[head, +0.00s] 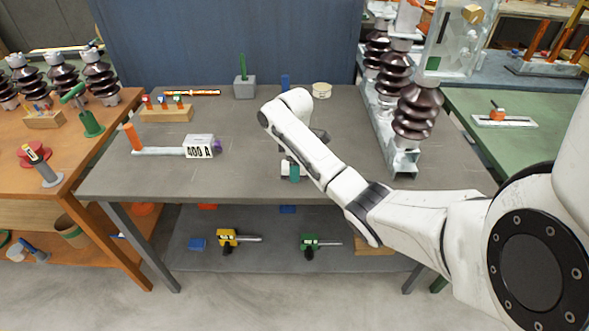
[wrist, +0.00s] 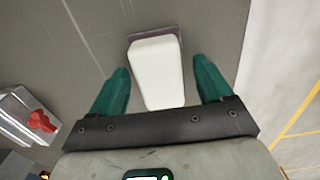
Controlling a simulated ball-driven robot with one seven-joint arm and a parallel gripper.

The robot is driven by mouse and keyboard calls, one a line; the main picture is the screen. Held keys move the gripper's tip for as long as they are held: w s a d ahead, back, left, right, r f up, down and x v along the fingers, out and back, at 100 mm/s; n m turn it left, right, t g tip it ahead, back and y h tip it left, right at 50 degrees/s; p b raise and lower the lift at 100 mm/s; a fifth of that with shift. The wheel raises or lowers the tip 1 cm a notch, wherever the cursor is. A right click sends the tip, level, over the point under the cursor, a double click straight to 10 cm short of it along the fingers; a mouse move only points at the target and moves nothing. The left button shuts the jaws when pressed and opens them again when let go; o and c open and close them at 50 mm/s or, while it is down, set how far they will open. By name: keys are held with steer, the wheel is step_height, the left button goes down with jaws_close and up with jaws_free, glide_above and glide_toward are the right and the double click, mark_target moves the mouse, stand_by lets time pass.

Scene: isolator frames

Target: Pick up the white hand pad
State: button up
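The white hand pad (wrist: 157,75) is a white rounded block with a dark purplish edge at its far end, on the grey table top in the wrist view. My gripper (wrist: 161,66) is open, with its two teal fingers on either side of the pad. A gap shows between the pad and each finger, so neither appears to touch it. In the head view my gripper (head: 291,172) is low over the front middle of the grey table (head: 240,172). My arm hides most of that spot, and the pad is hard to make out there.
A "400 A" block (head: 199,147) with an orange-handled bar lies left of my gripper. A wooden rack (head: 166,114), a grey block with a green peg (head: 244,88) and a cream round item (head: 321,90) stand farther back. Brown ribbed insulators (head: 417,112) stand at right.

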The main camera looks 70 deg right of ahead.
steer(key=c, duration=0.9)
steer(key=shift+r, duration=0.15)
steer(key=shift+c, duration=0.2)
steer(key=shift+w+r, duration=0.1)
steer(key=shift+r, duration=0.45)
steer(key=r, duration=0.1)
steer(key=s+a+r+p, duration=0.1)
steer(key=r, duration=0.1)
steer(key=s+r, duration=0.1)
steer(key=r, duration=0.1)
steer(key=shift+a+r, duration=0.15)
steer(key=shift+a, duration=0.1)
steer(key=s+a+r+p, duration=0.6)
steer(key=s+a, duration=0.1)
steer(key=s, duration=0.2)
steer(key=shift+a+r+p, duration=0.15)
steer(key=shift+a+p, duration=0.05)
steer(key=shift+p, duration=0.2)
